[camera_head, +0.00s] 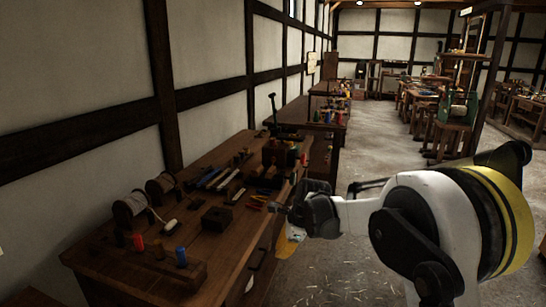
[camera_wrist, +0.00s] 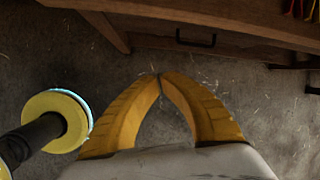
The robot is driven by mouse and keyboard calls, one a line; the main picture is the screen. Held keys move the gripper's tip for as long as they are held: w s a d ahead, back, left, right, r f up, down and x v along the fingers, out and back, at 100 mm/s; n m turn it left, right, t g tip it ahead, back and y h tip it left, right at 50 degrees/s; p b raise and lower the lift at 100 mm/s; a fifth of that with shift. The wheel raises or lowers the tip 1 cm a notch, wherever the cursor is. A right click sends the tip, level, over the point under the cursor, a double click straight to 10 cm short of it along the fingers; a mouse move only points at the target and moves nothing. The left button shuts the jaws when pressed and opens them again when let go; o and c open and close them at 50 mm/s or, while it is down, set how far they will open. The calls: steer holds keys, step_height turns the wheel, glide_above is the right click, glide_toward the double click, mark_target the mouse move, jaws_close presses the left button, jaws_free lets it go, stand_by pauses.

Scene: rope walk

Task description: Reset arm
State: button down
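My gripper (camera_wrist: 160,78) shows in the wrist view as two curved yellow fingers. Their tips meet and nothing shows between them. Behind the fingers are the floor and the front of a wooden workbench with a dark drawer handle. In the head view my arm reaches in from the right, and my gripper (camera_head: 292,240) hangs beside the front edge of the workbench (camera_head: 230,262), low and partly hidden by the wrist. I cannot tell whether it touches the bench.
The bench holds spools (camera_head: 130,207), a dark block (camera_head: 217,218), a rack with coloured pieces (camera_head: 160,268) and several hand tools. More benches (camera_head: 325,112) line the left wall. Open floor (camera_head: 375,150) lies right of them. A wooden stand (camera_head: 452,135) is at the back right.

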steer(key=s+d+r+n+t+h, duration=0.25)
steer(key=s+d+r+n, duration=0.6)
steer(key=s+r, duration=0.55)
steer(key=s+d+f+n, duration=0.1)
steer(key=s+d+n, duration=0.1)
steer(key=s, duration=0.4)
steer(key=s+d+f+n+t, duration=0.1)
steer(key=s+d+n, duration=0.2)
steer(key=s, duration=0.3)
steer(key=s+d+f+n+t+h, duration=0.1)
steer(key=s+d+n, duration=0.2)
steer(key=s, duration=0.3)
steer(key=shift+s+d+n, duration=0.15)
steer(key=shift+s+n, duration=0.25)
steer(key=shift+n, duration=0.45)
